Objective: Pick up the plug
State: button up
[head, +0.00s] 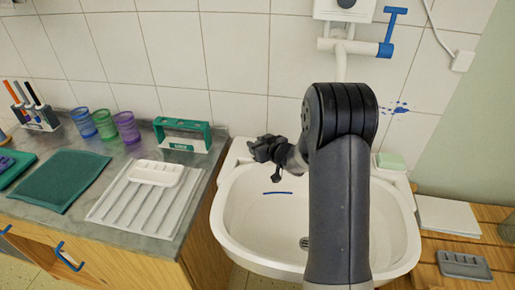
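My gripper (259,150) is over the left back part of the white sink (229,222), pointing left. It is small and dark here, and I cannot tell whether its fingers are open or shut. A small dark piece hangs just below it; I cannot tell whether this is part of my gripper or the plug. I cannot make out a plug for certain anywhere else. The round drain (304,242) shows in the basin floor, partly beside my arm. My arm hides the middle and right of the basin.
A grey counter (78,228) at left holds a white ribbed drainboard (140,207), a teal-and-white rack (184,134), several cups and a green mat (59,181). A pale green soap bar (391,161) lies on the sink's back right. At right, a wooden bench carries paper (447,215) and a grey tray (464,265).

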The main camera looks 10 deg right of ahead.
grip_shut()
